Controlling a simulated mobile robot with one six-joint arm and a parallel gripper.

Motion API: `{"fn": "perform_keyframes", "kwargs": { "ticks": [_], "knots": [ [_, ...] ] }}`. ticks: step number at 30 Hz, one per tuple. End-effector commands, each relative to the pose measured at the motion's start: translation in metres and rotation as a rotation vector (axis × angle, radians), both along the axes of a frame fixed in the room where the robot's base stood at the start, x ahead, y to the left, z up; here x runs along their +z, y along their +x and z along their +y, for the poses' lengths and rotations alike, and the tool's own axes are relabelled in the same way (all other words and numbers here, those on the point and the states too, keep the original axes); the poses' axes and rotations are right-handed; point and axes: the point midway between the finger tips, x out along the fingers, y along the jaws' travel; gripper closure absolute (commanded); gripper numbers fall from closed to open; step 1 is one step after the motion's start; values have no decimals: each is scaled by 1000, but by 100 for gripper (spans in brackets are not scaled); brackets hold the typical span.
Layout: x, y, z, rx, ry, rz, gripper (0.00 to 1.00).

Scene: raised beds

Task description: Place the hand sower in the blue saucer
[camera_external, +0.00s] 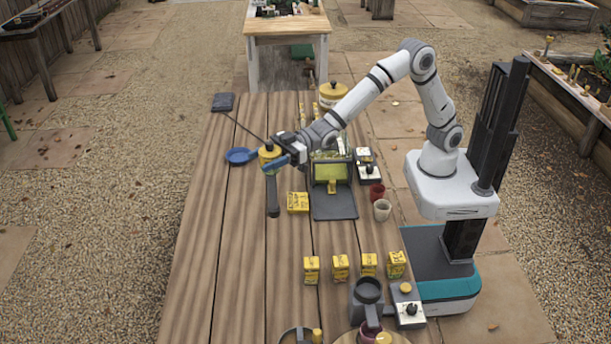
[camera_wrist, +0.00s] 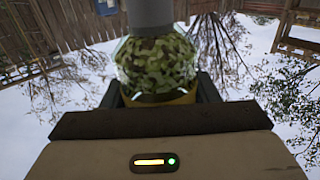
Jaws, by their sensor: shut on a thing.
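The hand sower (camera_external: 268,153) shows as a yellow piece at my gripper (camera_external: 283,156), near the left side of the wooden table. In the wrist view the sower (camera_wrist: 157,68) has a clear body filled with green bits, a grey end and a yellow band. My gripper is shut on it; the fingers are mostly hidden by the sower and wrist. The blue saucer (camera_external: 240,156) lies on the table just left of the gripper and looks empty. I cannot tell the sower's exact height above the table.
A dark elongated shape (camera_external: 272,197) shows below the sower; I cannot tell what it is. Several yellow packets (camera_external: 340,267) stand nearer. The table left of the saucer is clear.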

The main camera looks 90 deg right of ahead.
Motion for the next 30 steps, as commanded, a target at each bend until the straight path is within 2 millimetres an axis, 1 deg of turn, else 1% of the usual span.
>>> {"fn": "perform_keyframes", "kwargs": {
  "ticks": [1,3,8,11,14,17,23,26,29,30],
  "knots": [
    [5,0,0,0,1,-4,100],
    [8,0,0,-1,2,-3,100],
    [9,5,-7,-8,3,-3,100],
    [9,13,-17,-18,3,-5,100],
    [10,24,-34,-34,6,-7,100],
    [12,37,-54,-54,7,-11,100],
    [14,66,-105,-99,11,-16,100],
    [16,80,-134,-123,12,-19,100],
    [16,94,-167,-151,13,-19,100],
    [17,99,-181,-163,13,-20,100]
  ]
}}
